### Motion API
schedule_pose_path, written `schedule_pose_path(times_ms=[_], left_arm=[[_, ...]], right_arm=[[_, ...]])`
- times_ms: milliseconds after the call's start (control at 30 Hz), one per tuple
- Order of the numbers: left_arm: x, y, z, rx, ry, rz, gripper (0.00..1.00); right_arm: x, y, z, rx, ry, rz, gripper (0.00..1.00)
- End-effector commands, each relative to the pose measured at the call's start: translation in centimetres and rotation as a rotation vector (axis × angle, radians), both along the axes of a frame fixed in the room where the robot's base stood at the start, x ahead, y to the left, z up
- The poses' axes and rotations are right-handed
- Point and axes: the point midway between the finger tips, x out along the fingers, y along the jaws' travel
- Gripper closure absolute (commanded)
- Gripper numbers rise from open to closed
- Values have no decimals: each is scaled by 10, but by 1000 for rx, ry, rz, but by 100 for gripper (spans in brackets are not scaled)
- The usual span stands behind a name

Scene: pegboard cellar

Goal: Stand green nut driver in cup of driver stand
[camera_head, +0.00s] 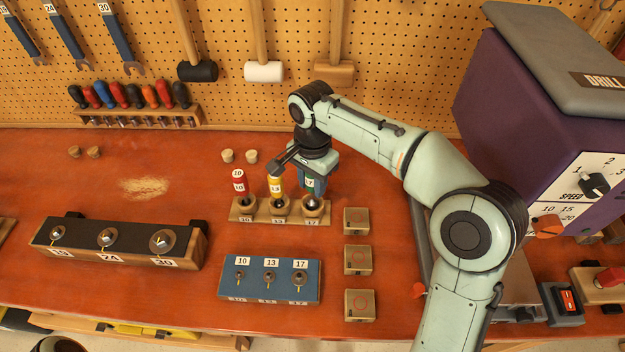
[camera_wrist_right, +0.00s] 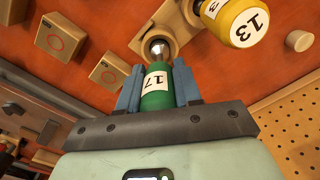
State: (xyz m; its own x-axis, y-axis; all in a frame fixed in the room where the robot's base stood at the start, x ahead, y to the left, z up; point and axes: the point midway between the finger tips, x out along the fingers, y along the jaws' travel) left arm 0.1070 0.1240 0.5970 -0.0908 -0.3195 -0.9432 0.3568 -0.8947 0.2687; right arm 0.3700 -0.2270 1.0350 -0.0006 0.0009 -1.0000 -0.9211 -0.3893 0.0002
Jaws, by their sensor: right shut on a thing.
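The green nut driver (camera_wrist_right: 157,98), labelled 17, is upright between the blue fingers of my right gripper (camera_head: 313,180), which is shut on its handle. In the right wrist view the gripper (camera_wrist_right: 158,88) covers both sides of the handle. The driver stand (camera_head: 262,217) is a wooden block with three cups. The driver's metal end is at the right cup (camera_head: 312,210), labelled 17; I cannot tell how deep it sits. A red driver (camera_head: 239,181) stands in the left cup and a yellow one (camera_head: 275,187) in the middle cup. My left gripper is not in view.
A blue block (camera_head: 270,287) with sizes 10, 13 and 17 lies in front of the stand. Three small wooden blocks (camera_head: 357,220) line up to its right. A long socket rack (camera_head: 118,242) is at left. The purple drill machine (camera_head: 520,110) fills the right.

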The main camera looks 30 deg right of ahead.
Motion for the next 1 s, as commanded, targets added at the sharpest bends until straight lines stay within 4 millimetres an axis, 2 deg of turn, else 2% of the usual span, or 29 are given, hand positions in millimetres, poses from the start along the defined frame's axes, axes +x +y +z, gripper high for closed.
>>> schedule_pose_path(times_ms=[567,867,900,967,1000], left_arm=[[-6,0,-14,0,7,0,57],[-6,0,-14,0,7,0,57],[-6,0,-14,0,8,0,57],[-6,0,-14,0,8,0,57],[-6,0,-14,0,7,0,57]], right_arm=[[0,0,-22,0,1,0,100],[0,0,-23,0,0,0,100],[0,0,-23,0,0,0,53],[0,0,-22,0,0,0,36],[0,0,-22,0,0,0,36]])
